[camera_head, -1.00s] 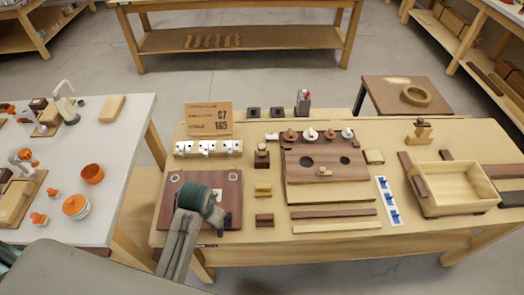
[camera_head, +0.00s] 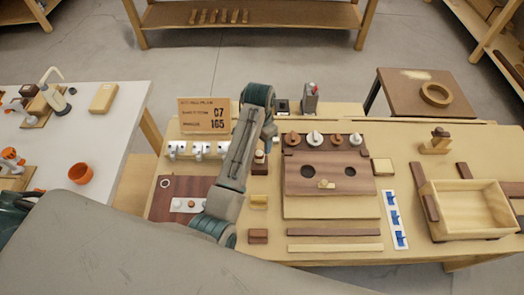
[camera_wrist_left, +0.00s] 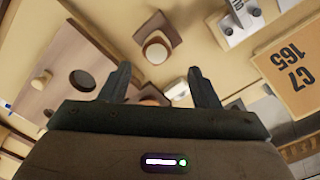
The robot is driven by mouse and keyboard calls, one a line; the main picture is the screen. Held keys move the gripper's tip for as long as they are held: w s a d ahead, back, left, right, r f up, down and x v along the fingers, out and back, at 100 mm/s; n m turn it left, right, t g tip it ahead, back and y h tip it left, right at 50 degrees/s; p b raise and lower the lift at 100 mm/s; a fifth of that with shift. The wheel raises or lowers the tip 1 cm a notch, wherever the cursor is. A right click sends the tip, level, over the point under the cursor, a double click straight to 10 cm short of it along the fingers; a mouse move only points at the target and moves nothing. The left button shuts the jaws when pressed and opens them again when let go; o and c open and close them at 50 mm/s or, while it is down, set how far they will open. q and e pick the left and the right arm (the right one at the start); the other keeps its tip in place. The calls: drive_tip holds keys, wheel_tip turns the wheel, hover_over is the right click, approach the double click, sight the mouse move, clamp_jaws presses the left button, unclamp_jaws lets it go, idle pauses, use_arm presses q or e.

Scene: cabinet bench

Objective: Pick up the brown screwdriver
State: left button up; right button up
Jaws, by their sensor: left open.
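I cannot surely pick out a brown screwdriver in either view. My left gripper (camera_head: 268,138) hangs over the back middle of the bench, left of the board with round knobs, partly hidden by its own arm. In the left wrist view the left gripper (camera_wrist_left: 161,76) is open, with a clear gap between its fingers. A brown block with a pale round top (camera_wrist_left: 155,46) lies beyond the fingertips. A brown round piece (camera_wrist_left: 150,94) shows partly between the fingers, and the gripper body hides its lower part. My right gripper is in neither view.
A wooden board with two dark holes (camera_head: 325,180) and several knobs stands right of my arm. A C7 165 sign (camera_head: 205,115) is left of it. A grey holder with a red-tipped piece (camera_head: 310,98) stands behind. An open wooden box (camera_head: 465,205) is at right.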

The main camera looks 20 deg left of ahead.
sight(259, 153)
use_arm(q)
drive_tip(key=f, duration=0.1)
drive_tip(key=s+f, duration=0.1)
drive_tip(key=shift+s+a+f+p, duration=0.1)
drive_tip(key=shift+s+f+p, duration=0.05)
drive_tip(key=shift+f+p, duration=0.25)
drive_tip(key=shift+f, duration=0.3)
drive_tip(key=f, duration=0.1)
drive_tip(key=f+p, duration=0.1)
drive_tip(key=f, duration=0.1)
drive_tip(key=f+p, duration=0.1)
drive_tip(key=shift+w+d+f, duration=0.15)
drive_tip(key=shift+w+d, duration=0.05)
drive_tip(key=shift+w, duration=0.05)
drive_tip(key=shift+f+p, duration=0.3)
drive_tip(key=shift+f, duration=0.15)
drive_tip(key=c, duration=0.7)
drive_tip(key=shift+c, duration=1.2)
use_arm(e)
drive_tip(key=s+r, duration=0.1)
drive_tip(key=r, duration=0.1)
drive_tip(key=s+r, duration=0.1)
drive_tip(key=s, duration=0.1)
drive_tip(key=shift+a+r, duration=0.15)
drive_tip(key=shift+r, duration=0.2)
